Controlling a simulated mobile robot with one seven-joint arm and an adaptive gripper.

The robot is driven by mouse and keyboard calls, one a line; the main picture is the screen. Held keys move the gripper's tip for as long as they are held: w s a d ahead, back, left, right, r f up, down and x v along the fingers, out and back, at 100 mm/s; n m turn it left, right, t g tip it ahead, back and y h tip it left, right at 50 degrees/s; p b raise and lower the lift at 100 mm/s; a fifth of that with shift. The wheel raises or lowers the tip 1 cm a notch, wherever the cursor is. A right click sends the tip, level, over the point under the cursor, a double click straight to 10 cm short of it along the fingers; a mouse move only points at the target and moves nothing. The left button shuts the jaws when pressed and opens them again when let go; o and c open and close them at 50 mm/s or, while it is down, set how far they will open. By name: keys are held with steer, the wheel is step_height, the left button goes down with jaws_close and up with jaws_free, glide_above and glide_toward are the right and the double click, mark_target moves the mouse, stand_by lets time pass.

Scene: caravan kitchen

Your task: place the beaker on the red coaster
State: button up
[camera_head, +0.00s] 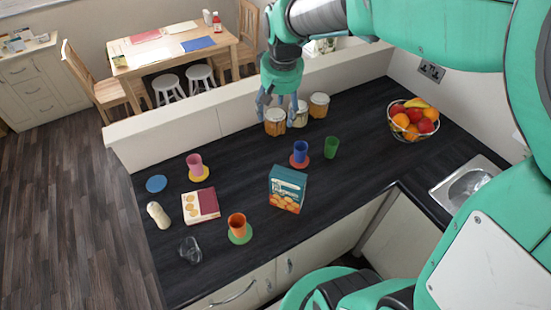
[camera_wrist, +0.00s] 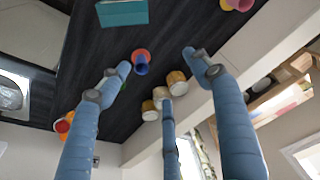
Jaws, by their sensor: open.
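A blue beaker (camera_head: 301,150) stands upright on the red coaster (camera_head: 294,163) near the middle of the dark counter. The blue beaker (camera_wrist: 142,68) and red coaster (camera_wrist: 137,53) also show in the wrist view. A green beaker (camera_head: 331,147) stands just right of them, with no coaster visible under it. A pink beaker (camera_head: 195,163) stands on a yellow coaster (camera_head: 198,177), and an orange beaker (camera_head: 237,224) on a green coaster (camera_head: 240,239). My gripper (camera_head: 277,103) is open and empty, its blue fingers spread in front of the jars in the head view.
Several jars (camera_head: 319,106) stand by the back ledge. A teal box (camera_head: 287,189) stands in front of the blue beaker. A flat box (camera_head: 201,206), a blue coaster (camera_head: 156,183), a pale shaker (camera_head: 158,214) and a clear glass (camera_head: 190,250) lie left; a fruit bowl (camera_head: 413,120) is right.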

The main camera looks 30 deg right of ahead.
steer(key=s+a+r+n+t, duration=0.1)
steer(key=s+a+r, duration=0.2)
steer(key=s+a, duration=0.3)
steer(key=s+a+r+n+t, duration=0.1)
steer(key=s+a, duration=0.5)
steer(key=s, duration=0.9)
step_height(320, 180, up, 3)
steer(key=shift+a+f+t+y, duration=0.1)
steer(key=shift+a+t+y, duration=0.2)
steer(key=shift+t, duration=0.2)
steer(key=shift+f, duration=0.15)
step_height(320, 180, down, 10)
steer(key=b, duration=1)
steer(key=shift+f+b, duration=0.15)
steer(key=shift+b, duration=0.2)
